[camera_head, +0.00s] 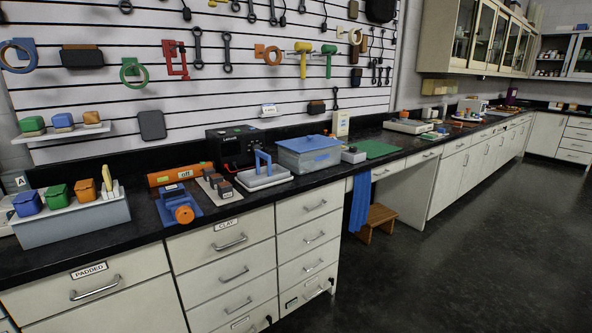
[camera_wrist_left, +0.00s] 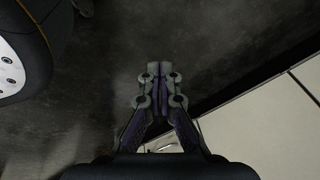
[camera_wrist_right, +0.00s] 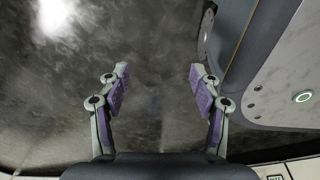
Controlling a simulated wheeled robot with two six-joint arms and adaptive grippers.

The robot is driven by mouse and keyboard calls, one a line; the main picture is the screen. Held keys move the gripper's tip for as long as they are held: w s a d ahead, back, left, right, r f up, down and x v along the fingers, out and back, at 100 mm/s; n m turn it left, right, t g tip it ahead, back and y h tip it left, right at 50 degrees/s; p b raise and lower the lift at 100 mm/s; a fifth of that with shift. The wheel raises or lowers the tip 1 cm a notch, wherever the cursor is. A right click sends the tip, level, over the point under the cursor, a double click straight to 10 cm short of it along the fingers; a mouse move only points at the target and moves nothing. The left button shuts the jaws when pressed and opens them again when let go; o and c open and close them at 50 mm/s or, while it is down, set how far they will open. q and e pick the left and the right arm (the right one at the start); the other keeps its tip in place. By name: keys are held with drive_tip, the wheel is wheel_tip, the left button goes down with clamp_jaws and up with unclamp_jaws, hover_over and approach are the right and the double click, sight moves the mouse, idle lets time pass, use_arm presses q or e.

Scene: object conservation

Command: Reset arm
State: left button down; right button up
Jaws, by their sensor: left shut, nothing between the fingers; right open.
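My left gripper (camera_wrist_left: 160,72) is shut and empty in the left wrist view, over the dark floor beside pale cabinet fronts. My right gripper (camera_wrist_right: 158,72) is open and empty in the right wrist view, over the dark floor. Neither gripper shows in the head view. Nothing lies between or against the fingers of either one.
A black counter (camera_head: 125,228) with drawers runs along the wall. It bears a grey box with coloured bins (camera_head: 70,228), a blue lidded tub (camera_head: 310,162) and a black machine (camera_head: 232,147). A wooden stool (camera_head: 378,218) stands under the counter. The floor (camera_head: 450,270) at right is clear.

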use_arm(q)
drive_tip(key=s+d+f+n+g, duration=0.2)
drive_tip(key=s, duration=0.7)
wheel_tip(320, 180, up, 14)
drive_tip(key=s+p, duration=0.2)
drive_tip(key=p, duration=1.3)
drive_tip(key=shift+s+m+h, duration=0.3)
